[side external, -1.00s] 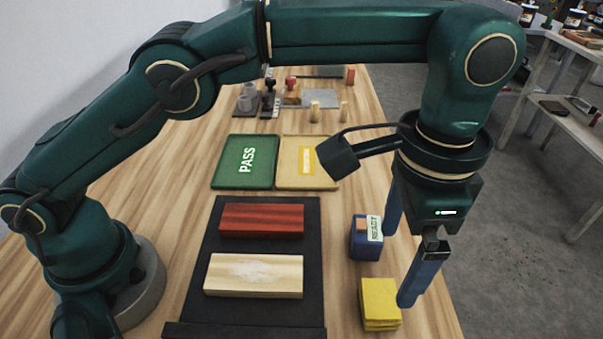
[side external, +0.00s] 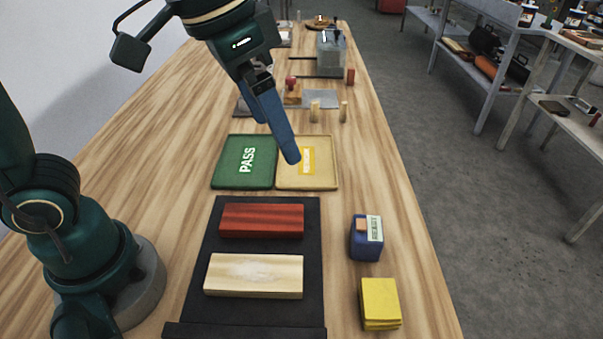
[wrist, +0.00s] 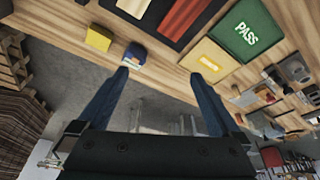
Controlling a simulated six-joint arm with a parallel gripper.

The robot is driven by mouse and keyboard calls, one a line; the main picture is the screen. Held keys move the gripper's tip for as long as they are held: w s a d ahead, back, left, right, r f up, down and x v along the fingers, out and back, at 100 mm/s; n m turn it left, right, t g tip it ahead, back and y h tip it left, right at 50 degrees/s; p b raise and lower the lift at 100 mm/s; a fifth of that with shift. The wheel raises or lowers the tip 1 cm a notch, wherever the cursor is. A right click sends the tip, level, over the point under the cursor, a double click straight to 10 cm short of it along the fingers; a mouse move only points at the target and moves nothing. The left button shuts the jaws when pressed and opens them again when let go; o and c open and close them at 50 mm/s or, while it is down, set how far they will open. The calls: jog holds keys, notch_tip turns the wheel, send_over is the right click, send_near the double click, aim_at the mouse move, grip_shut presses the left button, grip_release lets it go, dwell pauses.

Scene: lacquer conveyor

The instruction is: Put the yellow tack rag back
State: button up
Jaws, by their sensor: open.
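The yellow tack rag (side external: 380,302) lies as a folded, stacked square on the wooden table at the front right, beside the black conveyor mat. It also shows in the wrist view (wrist: 98,38) at the upper left. My gripper (side external: 287,158) is raised above the table near the pass tray and the yellow tray, well away from the rag. Its two blue fingers stand wide apart in the wrist view (wrist: 158,74), with nothing between them.
A blue box (side external: 366,243) with a label stands just behind the rag. A red block (side external: 262,220) and a pale block (side external: 253,277) lie on the black mat (side external: 213,244). Green PASS tray (side external: 232,165) and yellow tray (side external: 322,180) lie behind. The table's right edge is close to the rag.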

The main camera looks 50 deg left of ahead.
jog(key=s+a+f+n+t+y, duration=0.1)
jog(key=s+a+f+n+t, duration=0.1)
jog(key=s+a+f, duration=0.3)
jog(key=shift+s+a+n, duration=0.7)
jog(key=shift+s+a, duration=0.15)
jog(key=shift+s, duration=0.4)
